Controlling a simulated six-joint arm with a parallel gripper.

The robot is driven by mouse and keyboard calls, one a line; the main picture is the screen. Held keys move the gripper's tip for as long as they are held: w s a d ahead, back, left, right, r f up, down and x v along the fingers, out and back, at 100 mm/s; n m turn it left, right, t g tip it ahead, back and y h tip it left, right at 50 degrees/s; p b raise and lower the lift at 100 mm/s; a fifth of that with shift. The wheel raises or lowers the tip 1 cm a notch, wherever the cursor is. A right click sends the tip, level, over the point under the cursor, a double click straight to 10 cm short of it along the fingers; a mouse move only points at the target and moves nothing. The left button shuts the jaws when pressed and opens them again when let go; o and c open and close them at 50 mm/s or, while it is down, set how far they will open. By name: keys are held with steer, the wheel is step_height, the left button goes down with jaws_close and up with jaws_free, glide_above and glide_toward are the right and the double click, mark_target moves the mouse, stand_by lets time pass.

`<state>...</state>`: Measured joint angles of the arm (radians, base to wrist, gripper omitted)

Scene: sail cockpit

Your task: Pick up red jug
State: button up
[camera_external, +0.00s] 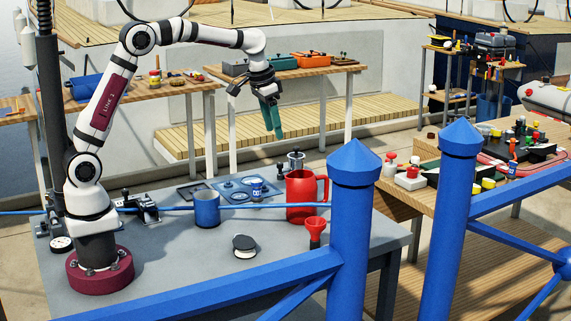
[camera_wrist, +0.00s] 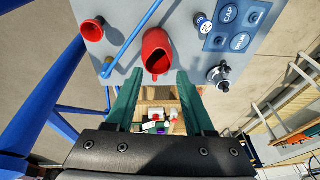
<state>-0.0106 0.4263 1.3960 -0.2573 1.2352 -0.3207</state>
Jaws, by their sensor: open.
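The red jug (camera_external: 301,199) stands upright on the grey table near its right side, with its handle to the right in the external view. In the wrist view the red jug (camera_wrist: 157,52) shows from above, beyond my fingertips. My gripper (camera_external: 273,120) hangs in the air well above the table, up and to the left of the jug in the external view. Its two green fingers (camera_wrist: 157,85) are apart with nothing held between them. The gripper does not touch the jug. The jug's right edge is close behind a blue post in the external view.
A red funnel (camera_external: 314,230) stands just in front of the jug. A blue mug (camera_external: 207,209), a blue panel (camera_external: 243,190), a metal pot (camera_external: 296,160) and a black-and-white round item (camera_external: 244,245) are on the table. A blue post (camera_external: 351,235) and rail cross the foreground.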

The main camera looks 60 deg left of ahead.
steer(key=n+t, duration=0.1)
steer(key=n, duration=0.1)
glide_toward(326, 182)
steer(key=shift+t, duration=0.3)
steer(key=x, duration=1)
steer(key=shift+a+f, duration=0.25)
steer(key=shift+f, duration=0.05)
jaws_close()
